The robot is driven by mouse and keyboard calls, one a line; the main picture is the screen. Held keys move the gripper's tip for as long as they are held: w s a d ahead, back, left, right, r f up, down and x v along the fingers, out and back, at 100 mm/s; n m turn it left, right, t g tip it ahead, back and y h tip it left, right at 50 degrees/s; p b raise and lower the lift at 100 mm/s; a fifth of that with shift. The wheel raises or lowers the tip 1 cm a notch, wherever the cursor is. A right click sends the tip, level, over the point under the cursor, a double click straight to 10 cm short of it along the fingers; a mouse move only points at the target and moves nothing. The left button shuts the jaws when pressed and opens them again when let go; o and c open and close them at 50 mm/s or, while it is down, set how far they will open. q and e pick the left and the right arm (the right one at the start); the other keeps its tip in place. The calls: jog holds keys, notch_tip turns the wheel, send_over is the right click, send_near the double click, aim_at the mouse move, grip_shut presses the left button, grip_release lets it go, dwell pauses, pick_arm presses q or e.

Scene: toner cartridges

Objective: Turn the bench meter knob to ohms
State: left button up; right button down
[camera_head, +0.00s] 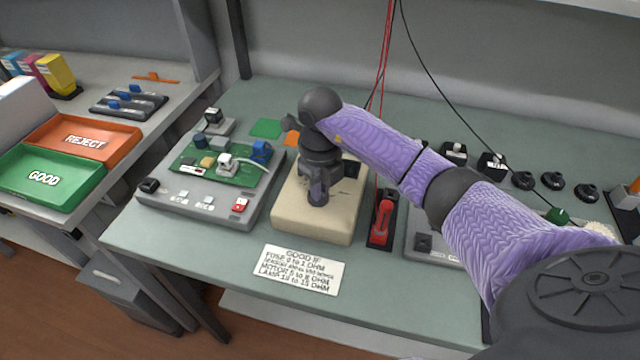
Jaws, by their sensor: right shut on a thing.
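The bench meter appears to be the beige box (312,226) on the green bench top, near the middle of the view. My right arm comes in from the right, and its gripper (318,198) points down onto the top of this box. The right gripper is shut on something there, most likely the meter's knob. The knob, its marks and its setting are hidden behind the gripper and wrist. My left gripper is out of view.
Left of the meter is a grey test unit (165,203) with a green circuit board (190,175). A red probe (383,220) stands in a holder to the right. A white label card (300,269) lies in front. Green (75,193) and orange (118,149) trays sit on the left table.

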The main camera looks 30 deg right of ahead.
jog(key=shift+r, duration=0.1)
jog(key=m+p, duration=0.2)
jog(key=m, duration=0.1)
jog(key=shift+r, duration=0.15)
jog(key=m+p, duration=0.1)
jog(key=m, duration=0.1)
jog(key=shift+m+p, duration=0.35)
jog(key=shift+m, duration=0.05)
jog(key=m+p, duration=0.3)
jog(key=m, duration=0.3)
jog(key=shift+w+a+p, duration=0.1)
jog(key=shift+a+p, duration=0.05)
jog(key=shift+p, duration=0.2)
jog(key=m+p, duration=0.2)
jog(key=m, duration=0.2)
jog(key=shift+w+m, duration=0.1)
jog(key=shift+m, duration=0.3)
jog(key=m+p, duration=0.2)
jog(key=m, duration=0.2)
jog(key=shift+w, duration=0.1)
jog(key=shift+m+p, duration=0.5)
jog(key=shift+m, duration=1.1)
jog(key=shift+w, duration=0.1)
